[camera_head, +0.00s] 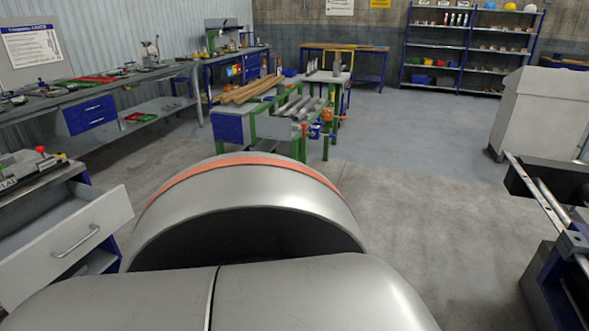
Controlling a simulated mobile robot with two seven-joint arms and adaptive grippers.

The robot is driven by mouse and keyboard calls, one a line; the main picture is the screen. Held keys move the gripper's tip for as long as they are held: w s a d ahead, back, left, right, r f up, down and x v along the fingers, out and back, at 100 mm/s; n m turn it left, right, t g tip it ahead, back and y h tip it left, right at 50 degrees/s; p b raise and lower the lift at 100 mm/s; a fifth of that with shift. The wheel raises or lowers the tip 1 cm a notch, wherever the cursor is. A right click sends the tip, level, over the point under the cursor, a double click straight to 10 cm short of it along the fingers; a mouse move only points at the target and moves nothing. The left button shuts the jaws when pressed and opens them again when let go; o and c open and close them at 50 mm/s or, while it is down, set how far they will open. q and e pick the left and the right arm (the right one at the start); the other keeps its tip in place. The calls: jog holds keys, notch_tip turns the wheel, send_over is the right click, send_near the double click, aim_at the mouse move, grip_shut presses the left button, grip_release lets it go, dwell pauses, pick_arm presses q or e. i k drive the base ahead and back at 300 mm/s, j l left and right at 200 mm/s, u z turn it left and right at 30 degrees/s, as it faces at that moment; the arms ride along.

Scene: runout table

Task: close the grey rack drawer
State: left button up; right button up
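A light grey drawer (35,262) with a bar handle (76,241) stands pulled out at the left edge of the head view. Its open, empty-looking inside shows behind the front panel. It sits under a bench top (38,182) with blue parts, and its left end is cut off by the picture edge. A large silver part of my own body with an orange band fills the lower middle and covers the lower right corner of the drawer's surroundings. Neither of my grippers is in view.
A long workbench (140,78) with tools runs along the left wall. A green-framed runout table (285,127) with bars stands ahead. A grey cabinet (540,105) is at the right, and a machine (565,245) is nearer. The floor (425,190) between them is clear.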

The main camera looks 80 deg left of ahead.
aim_at(46, 234)
jog(key=l+u, duration=0.15)
jog(key=u, duration=3.9)
